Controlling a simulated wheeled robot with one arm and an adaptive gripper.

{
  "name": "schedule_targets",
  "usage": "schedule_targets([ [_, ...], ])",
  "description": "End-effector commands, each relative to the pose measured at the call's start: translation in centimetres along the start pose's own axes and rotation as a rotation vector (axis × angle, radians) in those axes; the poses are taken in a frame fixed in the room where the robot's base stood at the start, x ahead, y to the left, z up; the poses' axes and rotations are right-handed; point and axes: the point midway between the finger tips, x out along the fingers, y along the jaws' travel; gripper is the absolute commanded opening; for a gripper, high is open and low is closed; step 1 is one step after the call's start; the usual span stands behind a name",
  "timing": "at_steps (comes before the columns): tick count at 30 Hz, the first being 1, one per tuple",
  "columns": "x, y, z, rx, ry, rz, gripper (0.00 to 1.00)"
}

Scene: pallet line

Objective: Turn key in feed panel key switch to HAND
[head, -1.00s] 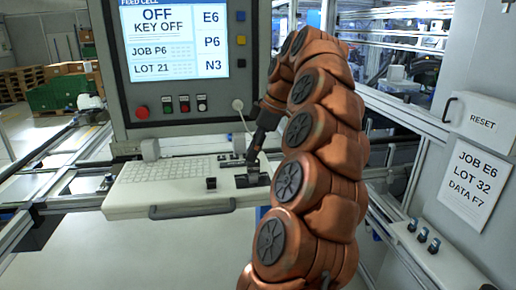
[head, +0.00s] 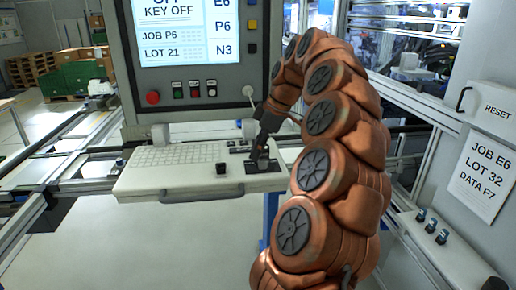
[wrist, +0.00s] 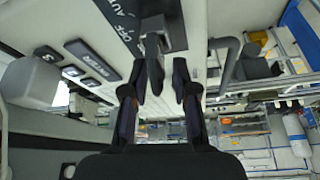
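The feed panel's screen (head: 185,35) reads KEY OFF. Below it, a pale console shelf (head: 140,182) carries the key switch (head: 234,169) on a dark plate near its right end. In the wrist view the letters OFF and AUTO show beside the switch; HAND cannot be read. A dark key (wrist: 154,68) sticks out of the switch toward my gripper (wrist: 160,83). My gripper is open, with one finger on each side of the key's end and a visible gap at the right finger. In the head view my gripper (head: 259,152) is at the switch, partly hiding it.
A keyboard (head: 175,155) lies left of the switch, and a small black block (head: 221,168) stands close by. A red button (head: 152,98) and several small buttons sit under the screen. A grey RESET cabinet (head: 490,110) and metal rails bound the right side.

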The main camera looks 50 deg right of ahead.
Motion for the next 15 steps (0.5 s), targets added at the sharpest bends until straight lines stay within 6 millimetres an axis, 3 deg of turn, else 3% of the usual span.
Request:
schedule_targets([
  [7, 0.0, 0.0, -0.02, 0.0, 0.0, 0.0, 0.0],
  [15, -0.02, -0.01, -0.04, -0.002, 0.0, -0.001, 0.0],
])
